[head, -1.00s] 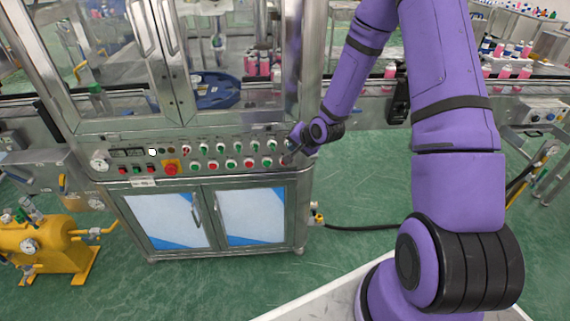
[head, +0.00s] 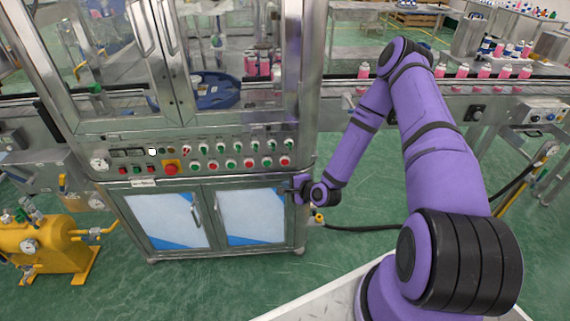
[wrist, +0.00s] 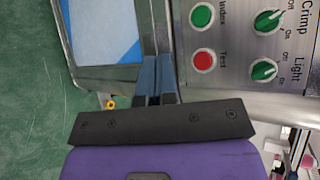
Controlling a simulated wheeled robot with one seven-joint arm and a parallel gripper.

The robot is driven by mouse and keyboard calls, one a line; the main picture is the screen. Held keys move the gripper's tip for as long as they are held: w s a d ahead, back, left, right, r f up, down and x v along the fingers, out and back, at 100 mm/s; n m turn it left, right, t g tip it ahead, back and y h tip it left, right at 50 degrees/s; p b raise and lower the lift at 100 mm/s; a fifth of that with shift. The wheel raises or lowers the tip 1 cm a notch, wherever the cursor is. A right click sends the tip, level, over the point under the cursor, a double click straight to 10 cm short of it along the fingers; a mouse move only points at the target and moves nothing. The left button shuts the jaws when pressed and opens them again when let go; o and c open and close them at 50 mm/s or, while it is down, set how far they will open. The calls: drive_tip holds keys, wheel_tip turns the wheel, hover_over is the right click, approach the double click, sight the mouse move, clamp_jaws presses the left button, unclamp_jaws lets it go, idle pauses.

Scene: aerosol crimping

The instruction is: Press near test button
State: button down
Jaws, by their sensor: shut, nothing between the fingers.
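The red Test button (wrist: 204,61) sits on the steel control panel, beside the green Index button (wrist: 202,15), in the wrist view. In the head view, it appears to be the red button (head: 285,161) at the right end of the lower row. My gripper (wrist: 156,62) is shut and empty, its fingers in front of the strip between panel and cabinet door. The Test button lies to the right of the fingers in the wrist view, apart from them. In the head view, my gripper (head: 289,190) is below the panel's right end, by the door's upper right corner. Contact with the cabinet cannot be told.
Green Crimp (wrist: 266,21) and Light (wrist: 264,70) switches sit beside the buttons. A large red button (head: 171,168) is further left on the panel. The cabinet door (head: 250,215) is below. Green floor (head: 350,190) is open to the right of the machine.

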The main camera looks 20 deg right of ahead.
drive_tip(key=shift+f, duration=0.1)
idle(0.4)
drive_tip(key=w+d, duration=0.3)
drive_tip(key=w, duration=0.5)
drive_tip(key=shift+w+d, duration=0.25)
drive_tip(key=shift+w, duration=0.6)
idle(2.8)
drive_tip(key=shift+s, duration=0.15)
drive_tip(key=shift+s+a, duration=0.3)
drive_tip(key=shift+s, duration=0.3)
drive_tip(key=shift+s+a, duration=0.3)
drive_tip(key=shift+s, duration=0.5)
drive_tip(key=shift+s+a, duration=0.25)
drive_tip(key=shift+s, duration=0.5)
drive_tip(key=shift+s+a, duration=0.3)
drive_tip(key=shift+s, duration=0.5)
